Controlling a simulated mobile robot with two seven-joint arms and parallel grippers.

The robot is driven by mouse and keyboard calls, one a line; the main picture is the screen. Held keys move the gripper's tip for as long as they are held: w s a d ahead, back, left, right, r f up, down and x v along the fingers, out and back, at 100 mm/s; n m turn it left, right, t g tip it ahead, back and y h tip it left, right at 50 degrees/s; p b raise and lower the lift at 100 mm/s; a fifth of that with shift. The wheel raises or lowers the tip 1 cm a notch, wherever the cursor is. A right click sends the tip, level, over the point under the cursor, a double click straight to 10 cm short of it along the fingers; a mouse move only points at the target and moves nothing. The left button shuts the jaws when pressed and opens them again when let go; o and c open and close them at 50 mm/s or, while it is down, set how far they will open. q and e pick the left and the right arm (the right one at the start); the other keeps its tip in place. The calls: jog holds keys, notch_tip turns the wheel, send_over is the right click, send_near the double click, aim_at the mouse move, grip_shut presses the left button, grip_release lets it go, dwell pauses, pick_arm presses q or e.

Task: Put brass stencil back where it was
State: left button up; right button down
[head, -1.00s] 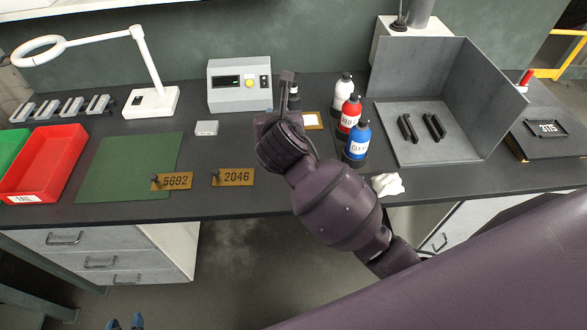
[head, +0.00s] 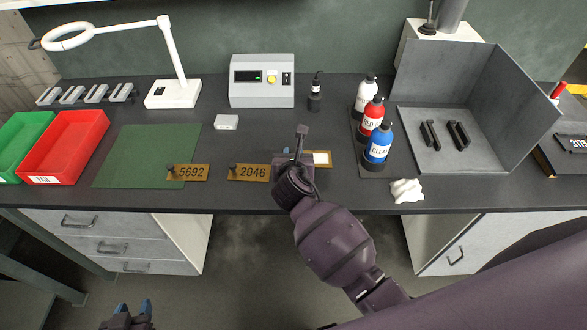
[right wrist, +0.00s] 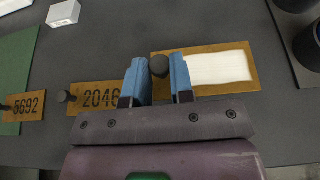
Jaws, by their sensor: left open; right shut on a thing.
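A brass stencil (head: 318,158) with a white area lies beside my right gripper, partly hidden by it. In the right wrist view the stencil (right wrist: 245,85) shows its brass border and a black knob (right wrist: 159,66) between the blue fingertips. My right gripper (head: 296,152) is shut on this knob; whether the plate touches the bench I cannot tell. Brass stencils 2046 (head: 250,172) and 5692 (head: 189,173), each with a black knob, lie to its left near the front edge. My left gripper (head: 130,312) is open and empty, low in front of the bench.
A green mat (head: 145,150), red tray (head: 65,145) and lamp (head: 172,94) stand left. A grey meter box (head: 262,90) is behind. Red (head: 370,118) and blue (head: 377,146) bottles and a crumpled white cloth (head: 406,190) stand right, before a grey booth (head: 430,100).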

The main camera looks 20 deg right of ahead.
jog(key=shift+f+b, duration=0.6)
jog(key=shift+f, duration=1.9)
jog(key=c, duration=1)
grip_release()
jog(key=shift+r, duration=0.1)
jog(key=p+v, duration=0.1)
jog(key=v, duration=1.1)
